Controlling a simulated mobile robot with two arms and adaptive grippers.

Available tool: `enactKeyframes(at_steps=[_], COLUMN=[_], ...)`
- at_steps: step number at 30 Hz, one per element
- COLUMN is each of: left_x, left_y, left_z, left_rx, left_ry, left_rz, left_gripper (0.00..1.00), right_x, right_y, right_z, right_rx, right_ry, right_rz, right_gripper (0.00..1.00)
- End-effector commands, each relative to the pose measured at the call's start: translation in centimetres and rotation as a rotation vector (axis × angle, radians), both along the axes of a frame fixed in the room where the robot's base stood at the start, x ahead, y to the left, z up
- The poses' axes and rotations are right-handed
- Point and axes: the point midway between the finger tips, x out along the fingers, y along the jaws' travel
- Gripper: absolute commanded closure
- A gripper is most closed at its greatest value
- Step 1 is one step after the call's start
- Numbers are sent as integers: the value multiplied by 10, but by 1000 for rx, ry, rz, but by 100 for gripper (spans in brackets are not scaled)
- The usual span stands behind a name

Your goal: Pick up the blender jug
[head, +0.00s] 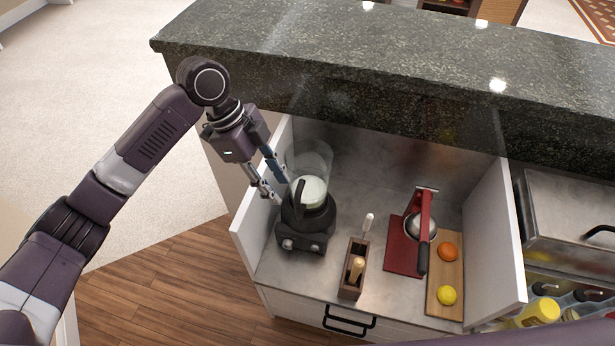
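The blender jug (314,158) is clear, with a dark handle at its front. It stands upright on the black blender base (304,239) in the left part of an open counter recess. My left gripper (277,187) is at the left side of the jug, pointing down, with its two fingers apart. The fingertips are close to the jug's left wall; I cannot tell whether they touch it. Nothing shows between the fingers. My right gripper is not in view.
White side panels (498,228) bound the recess, and a dark stone bar top (390,62) overhangs its back. Right of the blender are a wooden holder (353,281), a red citrus press (404,246), and a board (444,306) with an orange and a lemon.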

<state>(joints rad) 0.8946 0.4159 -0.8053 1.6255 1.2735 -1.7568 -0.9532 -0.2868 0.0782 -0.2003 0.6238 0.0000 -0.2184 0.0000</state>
Motion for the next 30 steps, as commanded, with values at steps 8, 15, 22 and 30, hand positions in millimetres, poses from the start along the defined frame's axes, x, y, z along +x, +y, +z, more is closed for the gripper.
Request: enactKeyframes(at_steps=[8, 15, 22, 30], left_x=[-7, -8, -14, -15], left_y=[-16, -25, -37, -45], left_z=[-38, -61, -86, -109], left_rx=[-1, 0, -1, 0], left_ry=[4, 0, 5, 0], left_rz=[-1, 0, 0, 1], left_gripper=[68, 68, 68, 68], right_x=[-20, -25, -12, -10], right_y=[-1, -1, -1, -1], right_z=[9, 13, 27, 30], right_rx=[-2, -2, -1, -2], right_ry=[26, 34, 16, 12], right_rz=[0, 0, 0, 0], right_gripper=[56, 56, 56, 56])
